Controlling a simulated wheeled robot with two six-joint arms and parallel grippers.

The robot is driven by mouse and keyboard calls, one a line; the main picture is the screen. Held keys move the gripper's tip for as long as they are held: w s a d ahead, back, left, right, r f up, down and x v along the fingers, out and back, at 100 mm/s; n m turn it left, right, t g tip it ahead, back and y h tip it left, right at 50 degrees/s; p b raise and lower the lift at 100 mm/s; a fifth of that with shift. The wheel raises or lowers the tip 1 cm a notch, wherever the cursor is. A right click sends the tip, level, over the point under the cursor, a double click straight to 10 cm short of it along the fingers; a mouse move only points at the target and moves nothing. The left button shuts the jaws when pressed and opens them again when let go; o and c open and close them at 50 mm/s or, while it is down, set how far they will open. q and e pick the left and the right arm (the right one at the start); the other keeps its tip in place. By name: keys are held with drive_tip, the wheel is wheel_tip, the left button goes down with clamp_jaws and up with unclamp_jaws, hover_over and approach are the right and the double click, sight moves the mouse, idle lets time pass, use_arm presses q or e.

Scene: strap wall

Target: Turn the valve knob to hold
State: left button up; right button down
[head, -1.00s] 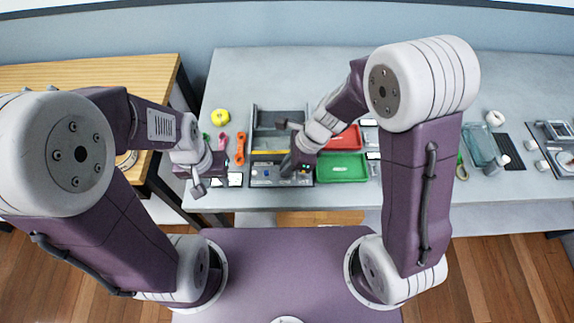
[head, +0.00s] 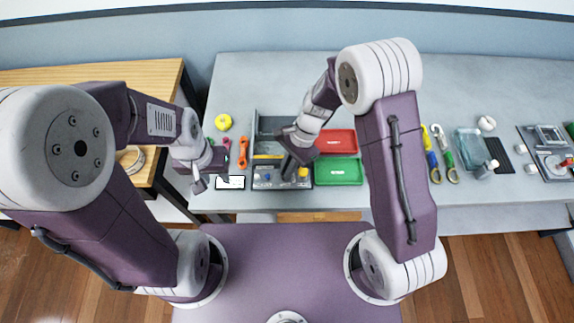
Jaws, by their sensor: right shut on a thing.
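A grey control panel (head: 264,184) with small knobs and buttons is at the front of the grey bin, near the table's front edge. My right gripper (head: 288,172) reaches down onto the panel's right half. It is shut on a small part there, which I take to be the valve knob; jaws and wrist hide the knob and its pointer. A yellow part (head: 303,173) shows just right of the jaws. My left gripper (head: 198,185) hangs left of the panel, by the table's front edge, clear of the panel; its jaw gap is too small to judge.
A red tray (head: 336,142) and a green tray (head: 338,171) stand right of the panel. A white card (head: 230,182) lies between the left gripper and panel. An orange tool (head: 243,153) and yellow roll (head: 223,122) lie left of the bin.

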drive_tip(key=n, duration=0.1)
drive_tip(key=n+p, duration=0.1)
drive_tip(key=shift+w+a+r+n+g+h, duration=0.15)
drive_tip(key=shift+r+n+g+h, duration=0.1)
drive_tip(key=shift+n+g+h, duration=0.15)
drive_tip(key=n+p, duration=0.1)
drive_tip(key=n, duration=0.1)
drive_tip(key=shift+n+g+h, duration=0.3)
drive_tip(key=shift+n+h, duration=0.1)
drive_tip(key=n+h, duration=0.1)
drive_tip(key=n, duration=0.1)
drive_tip(key=n+p, duration=0.1)
drive_tip(key=n, duration=0.1)
drive_tip(key=shift+a+f+n+h, duration=0.1)
drive_tip(key=shift+a+n+h, duration=0.05)
drive_tip(key=shift+n+h, duration=0.2)
drive_tip(key=shift+n+p, duration=0.25)
drive_tip(key=shift+p, duration=0.05)
drive_tip(key=c, duration=1.5)
unclamp_jaws()
drive_tip(key=b+v, duration=0.1)
drive_tip(key=v, duration=0.8)
drive_tip(key=shift+w, duration=0.2)
drive_tip(key=shift+a+f, duration=0.1)
